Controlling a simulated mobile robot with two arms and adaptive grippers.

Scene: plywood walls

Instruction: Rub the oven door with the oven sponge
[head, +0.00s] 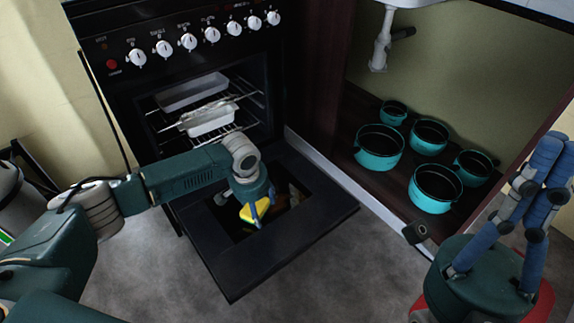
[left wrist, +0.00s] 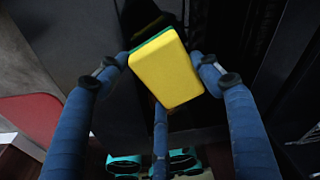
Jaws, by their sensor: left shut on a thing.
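The oven door (head: 285,246) is folded down open in front of the black oven; it is a dark panel with a glass window. My left gripper (head: 258,211) is over the door's window, shut on the yellow and green oven sponge (head: 247,213). In the left wrist view the sponge (left wrist: 166,72) sits tilted between the blue fingers, yellow face showing. I cannot tell whether the sponge touches the door. My right gripper (head: 557,150) is at the right edge, fingers raised and apart, with nothing seen between them.
White trays (head: 208,118) stand on racks inside the oven (head: 262,75). Several teal pots (head: 436,190) stand in the open cabinet on the right, under a white drain pipe (head: 381,45). Grey floor (head: 340,280) is clear in front of the door.

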